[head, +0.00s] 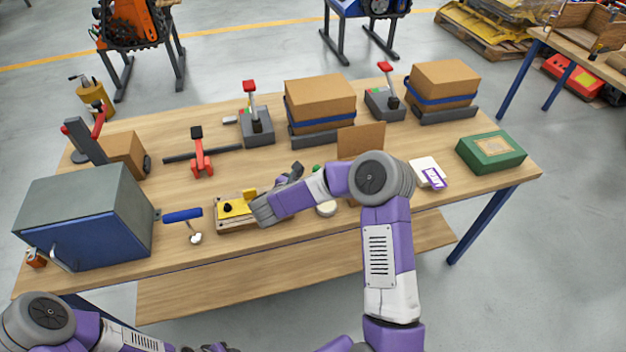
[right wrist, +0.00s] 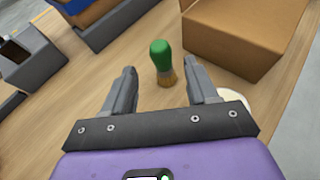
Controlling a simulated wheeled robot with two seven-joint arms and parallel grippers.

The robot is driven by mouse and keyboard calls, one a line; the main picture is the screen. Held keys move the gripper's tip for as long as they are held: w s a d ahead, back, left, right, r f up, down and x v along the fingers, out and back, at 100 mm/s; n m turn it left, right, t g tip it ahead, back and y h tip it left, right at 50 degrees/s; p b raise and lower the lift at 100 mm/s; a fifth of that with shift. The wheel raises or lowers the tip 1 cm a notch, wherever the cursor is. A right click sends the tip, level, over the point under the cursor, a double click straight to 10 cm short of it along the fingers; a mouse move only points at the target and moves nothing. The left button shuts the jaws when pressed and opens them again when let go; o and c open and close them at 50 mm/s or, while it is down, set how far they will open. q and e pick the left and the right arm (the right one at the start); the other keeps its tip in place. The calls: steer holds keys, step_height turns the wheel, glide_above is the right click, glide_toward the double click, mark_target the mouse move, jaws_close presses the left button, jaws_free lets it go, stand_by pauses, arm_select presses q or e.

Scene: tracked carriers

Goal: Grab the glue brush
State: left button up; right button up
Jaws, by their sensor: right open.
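The glue brush has a green handle and a tan lower end, and it stands upright on the bench. In the right wrist view the glue brush (right wrist: 162,62) is just beyond and between the fingertips, not touched. In the head view only a bit of its green top (head: 317,168) shows behind my right arm. My right gripper (right wrist: 163,82) is open and empty; in the head view its dark fingers (head: 292,171) are over the middle of the bench, left of the brush. My left gripper (head: 215,348) is at the bottom edge, mostly cut off, its jaws unclear.
A brown cardboard box (right wrist: 245,35) stands close right of the brush. Grey carriers (head: 320,135) with boxes line the back. A yellow-topped fixture (head: 235,207), a blue-handled tool (head: 183,215) and a blue-grey cabinet (head: 85,215) are left. A green box (head: 490,153) sits right.

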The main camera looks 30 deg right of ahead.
steer(key=shift+w+f, duration=0.1)
steer(key=shift+f, duration=0.4)
steer(key=b+x, duration=0.1)
steer(key=x, duration=0.2)
steer(key=b+x, duration=0.1)
steer(key=x, duration=0.3)
steer(key=shift+s+d, duration=0.1)
steer(key=shift+s, duration=0.15)
steer(key=shift+w+d, duration=0.2)
steer(key=shift+c, duration=0.5)
steer(key=c, duration=0.9)
